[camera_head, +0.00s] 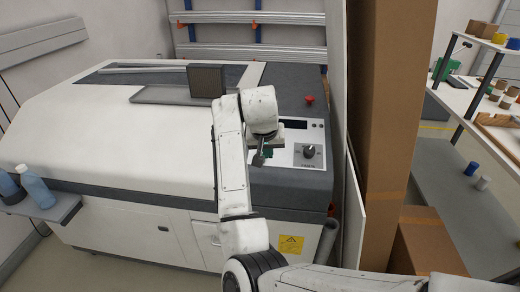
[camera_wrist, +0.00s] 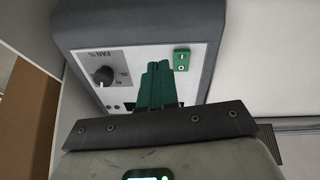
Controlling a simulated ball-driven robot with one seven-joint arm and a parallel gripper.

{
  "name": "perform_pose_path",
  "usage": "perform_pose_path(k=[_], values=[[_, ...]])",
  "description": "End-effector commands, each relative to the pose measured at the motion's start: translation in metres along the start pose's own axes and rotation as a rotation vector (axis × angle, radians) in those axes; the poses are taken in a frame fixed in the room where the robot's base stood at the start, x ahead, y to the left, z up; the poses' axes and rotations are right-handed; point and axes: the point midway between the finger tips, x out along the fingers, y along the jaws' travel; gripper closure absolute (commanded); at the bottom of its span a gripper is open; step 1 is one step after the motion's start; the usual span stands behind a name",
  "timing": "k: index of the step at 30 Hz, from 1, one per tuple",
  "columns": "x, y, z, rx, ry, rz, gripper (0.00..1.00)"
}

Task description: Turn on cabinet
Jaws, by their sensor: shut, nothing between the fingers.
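The cabinet is a large white machine with dark grey trim (camera_head: 110,125). Its control panel (camera_head: 318,133) is at the right end, with a black knob (camera_head: 309,151), a dark display and a red button (camera_head: 309,100). In the wrist view the panel (camera_wrist: 125,55) shows the knob (camera_wrist: 103,76) marked "FAN" and a small green switch box (camera_wrist: 182,60) with two small round marks. My gripper (camera_head: 260,158) is over the panel's left part. Its green fingers (camera_wrist: 158,66) are together and empty, beside the switch box in the picture; I cannot tell whether they touch. In the head view my arm hides the switch box.
A tall brown cardboard box (camera_head: 388,100) stands close to the right of the cabinet. A shelf unit (camera_head: 445,95) with small items is further right. Blue bottles (camera_head: 36,187) stand on a ledge at left. A dark upright block (camera_head: 206,80) is on the cabinet's top.

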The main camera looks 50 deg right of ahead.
Motion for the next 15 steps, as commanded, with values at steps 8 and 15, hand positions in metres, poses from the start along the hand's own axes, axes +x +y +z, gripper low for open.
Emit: perform_pose_path(k=[8, 15], values=[[-0.046, -0.018, -0.041, 0.099, -0.051, -0.044, 1.0], [-0.058, -0.023, -0.049, 0.12, -0.069, -0.055, 1.0]])
